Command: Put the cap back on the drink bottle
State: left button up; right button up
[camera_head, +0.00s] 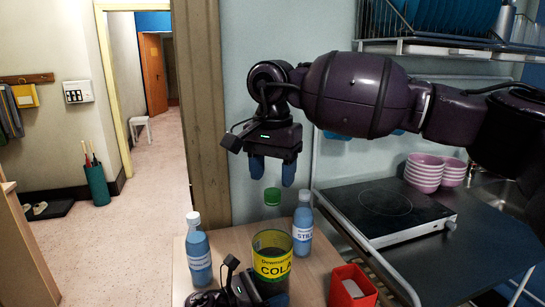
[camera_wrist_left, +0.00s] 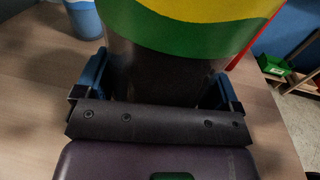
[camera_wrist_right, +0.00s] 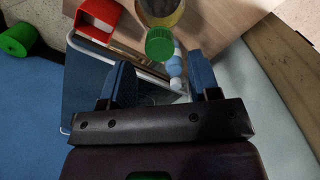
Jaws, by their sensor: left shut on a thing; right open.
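The cola bottle (camera_head: 272,262), with a yellow label, stands on the wooden table. My left gripper (camera_wrist_left: 157,88) is shut on its dark lower body, a finger on either side; in the head view my left gripper (camera_head: 240,288) is low in front of it. The green cap (camera_head: 272,196) is directly above the bottle, and it also shows in the right wrist view (camera_wrist_right: 160,44). The bottle's clear neck is hard to make out, so I cannot tell whether the cap is seated. My right gripper (camera_head: 273,174) is open and empty, pointing down just above the cap.
A blue water bottle (camera_head: 199,258) with a white cap stands left of the cola bottle. Another blue bottle (camera_head: 303,226) stands close behind it on the right. A red box (camera_head: 352,288) is at the right. A hob (camera_head: 385,208) and pink bowls (camera_head: 424,175) are further right.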

aim_at(273, 191)
jog(key=shift+f, duration=1.85)
jog(key=c, duration=1)
jog(key=m, duration=0.5)
jog(key=shift+m, duration=0.3)
jog(key=m, duration=0.5)
jog(key=shift+m, duration=0.4)
jog(key=m, duration=0.5)
jog(key=shift+m, duration=0.3)
jog(key=m, duration=0.4)
jog(key=o, duration=1.1)
